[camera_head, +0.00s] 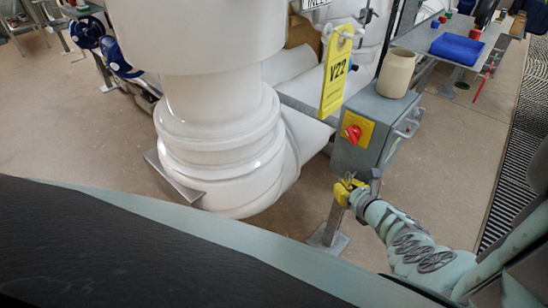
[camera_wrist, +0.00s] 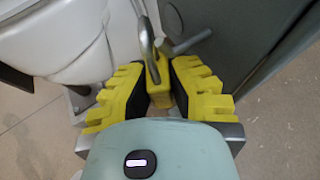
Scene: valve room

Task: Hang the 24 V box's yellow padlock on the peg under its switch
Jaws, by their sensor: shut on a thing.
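The grey switch box (camera_head: 376,122) stands on a post, with a red rotary switch (camera_head: 353,134) on a yellow plate on its front. My gripper (camera_head: 348,188) is just below the box's front lower edge. In the wrist view, its black-padded yellow fingers (camera_wrist: 160,92) are shut on the yellow padlock (camera_wrist: 159,84). The padlock's steel shackle (camera_wrist: 147,32) points away from the gripper. A grey rod (camera_wrist: 190,43), perhaps the peg, sticks out beside the shackle. I cannot tell whether the shackle is around the rod or only next to it.
A yellow V22 tag (camera_head: 336,76) hangs at the box's upper left. A beige cup (camera_head: 396,73) stands on the box. Large white pipework (camera_head: 222,140) fills the left side. A bench at the back right holds a blue tray (camera_head: 457,49).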

